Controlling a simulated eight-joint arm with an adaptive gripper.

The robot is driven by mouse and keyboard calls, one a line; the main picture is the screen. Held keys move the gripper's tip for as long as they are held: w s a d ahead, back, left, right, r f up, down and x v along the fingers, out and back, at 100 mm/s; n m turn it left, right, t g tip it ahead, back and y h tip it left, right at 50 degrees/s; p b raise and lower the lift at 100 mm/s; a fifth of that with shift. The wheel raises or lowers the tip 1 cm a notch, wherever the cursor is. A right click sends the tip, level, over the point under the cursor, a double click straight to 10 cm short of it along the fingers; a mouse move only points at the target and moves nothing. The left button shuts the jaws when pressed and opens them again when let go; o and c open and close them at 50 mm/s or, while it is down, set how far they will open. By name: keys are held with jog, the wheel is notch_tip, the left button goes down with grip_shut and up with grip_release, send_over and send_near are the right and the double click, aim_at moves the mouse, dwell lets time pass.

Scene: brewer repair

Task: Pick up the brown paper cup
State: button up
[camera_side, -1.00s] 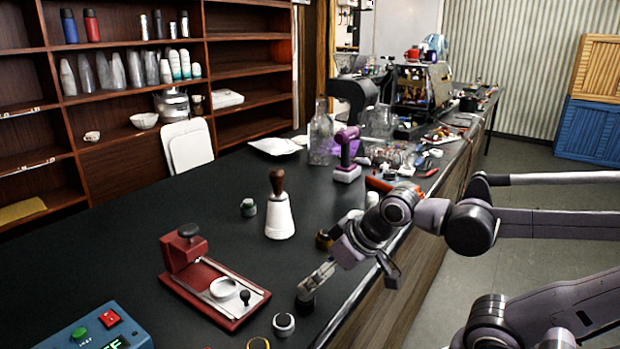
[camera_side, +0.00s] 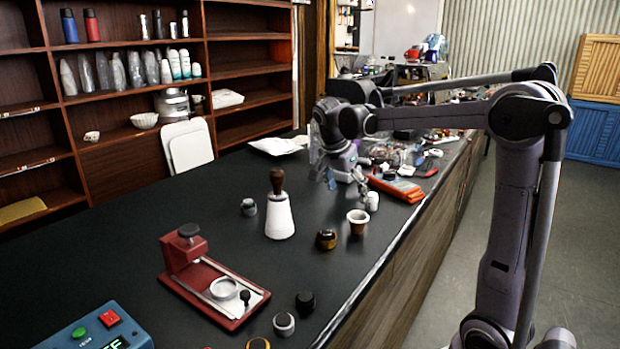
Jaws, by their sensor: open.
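The small brown paper cup (camera_side: 357,224) stands upright on the black counter, near its front edge, with its pale rim facing up. My gripper (camera_side: 345,183) is open and empty. In the picture it is above and slightly left of the cup, apart from it.
A small white container (camera_side: 372,201) stands just right of the cup, and a dark amber jar (camera_side: 326,239) stands to its left. A white bottle with a brown top (camera_side: 279,218) and a red press (camera_side: 213,278) are farther left. Orange-red items (camera_side: 397,188) lie behind.

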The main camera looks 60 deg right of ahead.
aim_at(359, 216)
jog(key=shift+m, duration=0.4)
jog(key=x, duration=0.5)
jog(key=shift+d+f, duration=0.25)
jog(key=shift+d, duration=0.25)
jog(key=shift+s+x, duration=0.2)
jog(key=shift+x, duration=0.7)
jog(key=shift+s+x, duration=0.15)
jog(key=shift+x, duration=0.75)
jog(key=shift+s+x, duration=0.2)
jog(key=shift+x, duration=0.65)
jog(key=c, duration=0.8)
